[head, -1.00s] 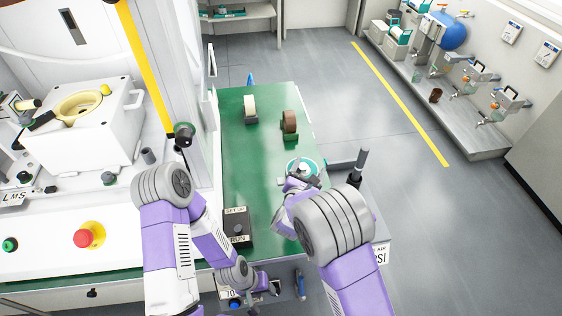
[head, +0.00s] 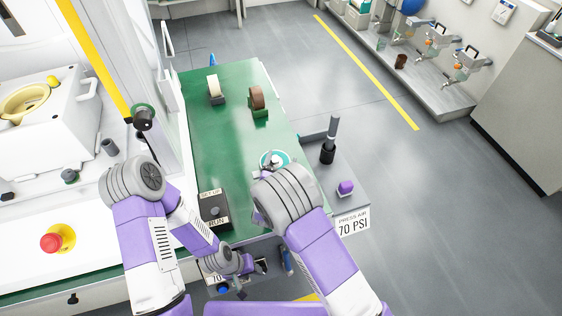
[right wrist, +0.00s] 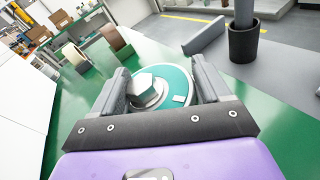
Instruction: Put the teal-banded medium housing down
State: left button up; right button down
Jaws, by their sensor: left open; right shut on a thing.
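The teal-banded medium housing (right wrist: 178,82) shows in the right wrist view as a round teal disc with a pale metal hub. It sits between the two fingers of my right gripper (right wrist: 163,92), which is shut on it. In the head view the housing (head: 274,157) is over the front right part of the green bench top, partly hidden by my right wrist. I cannot tell whether it touches the bench. My left gripper (head: 262,266) is open and empty, low in front of the bench edge.
The green bench top (head: 230,130) has free room left of the housing. Two tape dispensers, one cream (head: 213,88) and one brown (head: 258,100), stand toward the back. A black switch box (head: 214,207) is at the front. A dark upright post (head: 328,145) stands to the right.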

grip_release()
jog(key=shift+f, duration=0.1)
jog(key=shift+r, duration=0.25)
jog(key=p+v, duration=0.2)
jog(key=v, duration=1)
jog(key=shift+f, duration=0.15)
jog(key=shift+d, duration=0.1)
